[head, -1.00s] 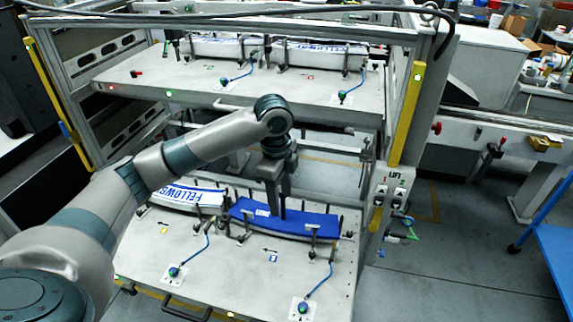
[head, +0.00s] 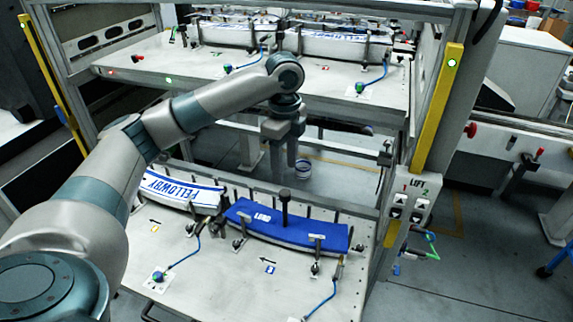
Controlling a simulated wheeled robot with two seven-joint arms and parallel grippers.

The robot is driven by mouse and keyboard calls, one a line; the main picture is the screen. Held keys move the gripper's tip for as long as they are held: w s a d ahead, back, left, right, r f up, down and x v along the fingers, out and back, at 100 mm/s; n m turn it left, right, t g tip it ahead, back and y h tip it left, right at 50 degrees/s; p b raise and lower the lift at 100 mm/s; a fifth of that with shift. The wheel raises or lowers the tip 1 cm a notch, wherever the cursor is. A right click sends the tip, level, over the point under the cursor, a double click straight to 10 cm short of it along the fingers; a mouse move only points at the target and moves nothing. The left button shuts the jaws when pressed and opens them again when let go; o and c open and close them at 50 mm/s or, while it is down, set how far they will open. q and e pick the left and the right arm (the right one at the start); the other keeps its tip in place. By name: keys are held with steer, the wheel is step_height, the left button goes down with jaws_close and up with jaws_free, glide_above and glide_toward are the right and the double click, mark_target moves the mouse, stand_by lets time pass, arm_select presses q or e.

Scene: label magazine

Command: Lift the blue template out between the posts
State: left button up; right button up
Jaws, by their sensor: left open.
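The blue template (head: 262,222) is a curved blue plate with a small white label and an upright black knob (head: 284,205). It lies on a pale stack in the right-hand magazine of the lower shelf. Thin dark posts (head: 336,217) stand along its back edge, and clamps (head: 316,247) stand at its front. My left gripper (head: 282,172) points down above and behind the knob. It is open and empty, apart from the template. My right gripper is not in view.
A white FELLOWBY stack (head: 180,189) sits left of the template on the lower shelf (head: 215,272). The upper shelf (head: 230,67) holds more stacks behind my arm. A yellow-striped frame upright (head: 437,110) with a lift button panel (head: 410,197) stands at right.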

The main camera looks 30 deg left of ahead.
arm_select(q)
steer(key=shift+f, duration=0.15)
steer(key=shift+w+f, duration=0.1)
steer(key=shift+f, duration=0.7)
steer(key=p, duration=0.4)
glide_above(285, 225)
steer(key=f, duration=1.5)
steer(key=shift+w+a+f, duration=0.2)
steer(key=shift+w+f, duration=0.1)
steer(key=shift+f, duration=0.05)
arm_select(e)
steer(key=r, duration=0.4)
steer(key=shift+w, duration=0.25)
arm_select(q)
steer(key=shift+c, duration=0.6)
jaws_close()
steer(key=shift+r, duration=0.1)
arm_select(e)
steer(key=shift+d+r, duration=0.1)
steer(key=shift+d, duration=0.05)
